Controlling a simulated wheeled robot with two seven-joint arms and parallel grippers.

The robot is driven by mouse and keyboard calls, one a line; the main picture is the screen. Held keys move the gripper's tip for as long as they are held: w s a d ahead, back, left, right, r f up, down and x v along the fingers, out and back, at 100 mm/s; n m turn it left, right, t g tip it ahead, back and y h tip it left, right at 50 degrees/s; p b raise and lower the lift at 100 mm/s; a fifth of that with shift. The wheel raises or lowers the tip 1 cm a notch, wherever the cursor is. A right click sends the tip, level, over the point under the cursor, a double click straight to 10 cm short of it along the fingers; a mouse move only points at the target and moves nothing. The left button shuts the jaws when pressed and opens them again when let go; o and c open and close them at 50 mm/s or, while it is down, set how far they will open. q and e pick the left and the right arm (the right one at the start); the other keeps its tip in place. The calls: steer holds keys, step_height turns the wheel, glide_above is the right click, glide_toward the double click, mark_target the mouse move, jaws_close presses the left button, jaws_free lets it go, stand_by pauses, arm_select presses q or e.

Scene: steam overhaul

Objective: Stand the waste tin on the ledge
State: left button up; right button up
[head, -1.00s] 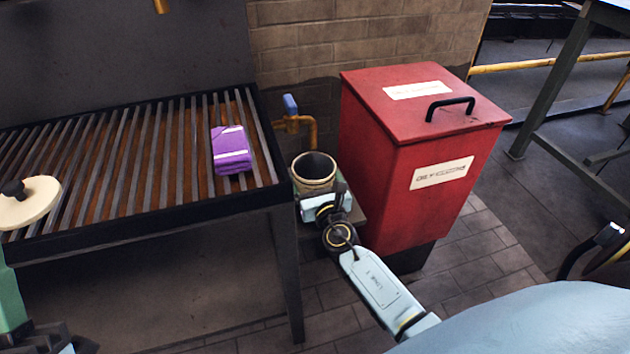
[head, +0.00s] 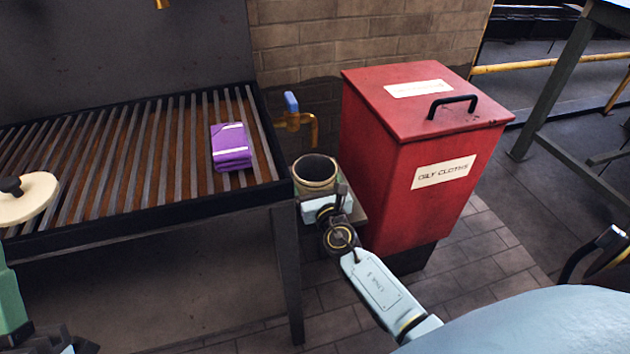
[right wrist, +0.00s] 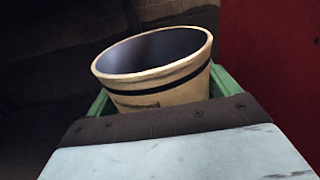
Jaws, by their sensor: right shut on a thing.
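The waste tin (head: 315,172) is a cream, open-topped round tin with a dark band and a dark inside. It looks about upright in the head view. My right gripper (head: 318,190) is shut on it, between the rack and the red bin. In the right wrist view the tin (right wrist: 155,85) sits between the green fingers. The ledge (head: 354,208) seems to be the small grey-green surface beside the tin, mostly hidden by my arm and gripper. I cannot tell whether the tin touches it. My left gripper (head: 15,315) shows only partly at the lower left edge.
A red oily-cloths bin (head: 400,170) with a black handle stands close right of the tin. The slatted rack (head: 110,160) at left holds a folded purple cloth (head: 231,147). A brass tap (head: 298,118) with a blue lever is behind the tin. A cream disc (head: 40,195) has a black knob.

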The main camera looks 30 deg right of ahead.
steer(key=o, duration=0.9)
